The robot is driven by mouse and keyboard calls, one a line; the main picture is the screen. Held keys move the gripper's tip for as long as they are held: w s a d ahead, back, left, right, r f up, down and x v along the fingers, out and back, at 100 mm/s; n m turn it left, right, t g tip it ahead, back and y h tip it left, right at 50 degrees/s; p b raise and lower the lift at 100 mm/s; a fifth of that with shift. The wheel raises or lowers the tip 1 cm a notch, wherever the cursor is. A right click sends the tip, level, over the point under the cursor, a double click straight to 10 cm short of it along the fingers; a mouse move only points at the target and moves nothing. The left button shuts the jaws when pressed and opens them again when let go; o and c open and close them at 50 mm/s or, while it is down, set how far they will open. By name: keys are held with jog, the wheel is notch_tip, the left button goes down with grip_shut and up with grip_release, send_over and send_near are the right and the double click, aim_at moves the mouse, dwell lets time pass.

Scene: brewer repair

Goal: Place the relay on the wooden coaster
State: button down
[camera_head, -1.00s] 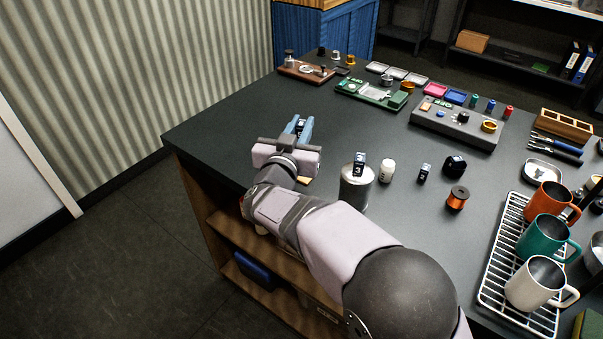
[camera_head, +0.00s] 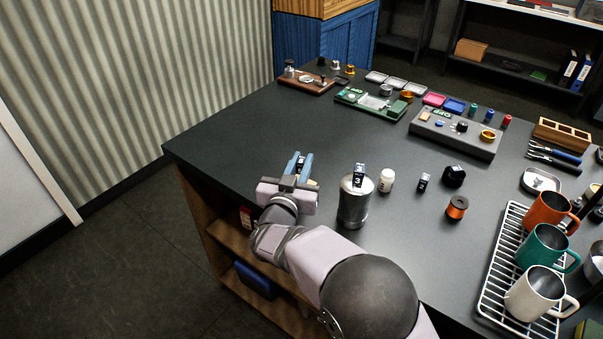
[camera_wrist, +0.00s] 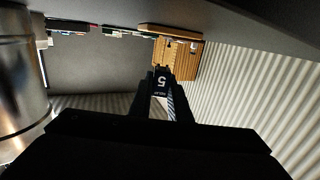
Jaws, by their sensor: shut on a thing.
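In the wrist view the relay (camera_wrist: 161,82) shows a white 5, upside down, between the dark fingers. A small tan wooden sliver (camera_head: 312,183) shows just right of the gripper's body. It may be the wooden coaster, mostly hidden by the gripper. Whether the relay touches anything beneath it cannot be told.
The table beyond the gripper is clear.

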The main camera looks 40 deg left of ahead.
jog(key=shift+f, duration=1.8)
jog(key=shift+f, duration=0.2)
jog(key=c, duration=1.7)
grip_release()
jog(key=shift+o, duration=0.2)
jog(key=shift+r, duration=0.1)
jog(key=shift+r+p, duration=0.15)
jog(key=shift+p, duration=0.15)
jog(key=shift+s, duration=0.25)
jog(key=b+v, duration=0.2)
jog(key=v, duration=0.9)
jog(key=shift+s+d+b, duration=0.2)
jog(key=shift+d+b, duration=0.05)
jog(key=shift+b, duration=0.15)
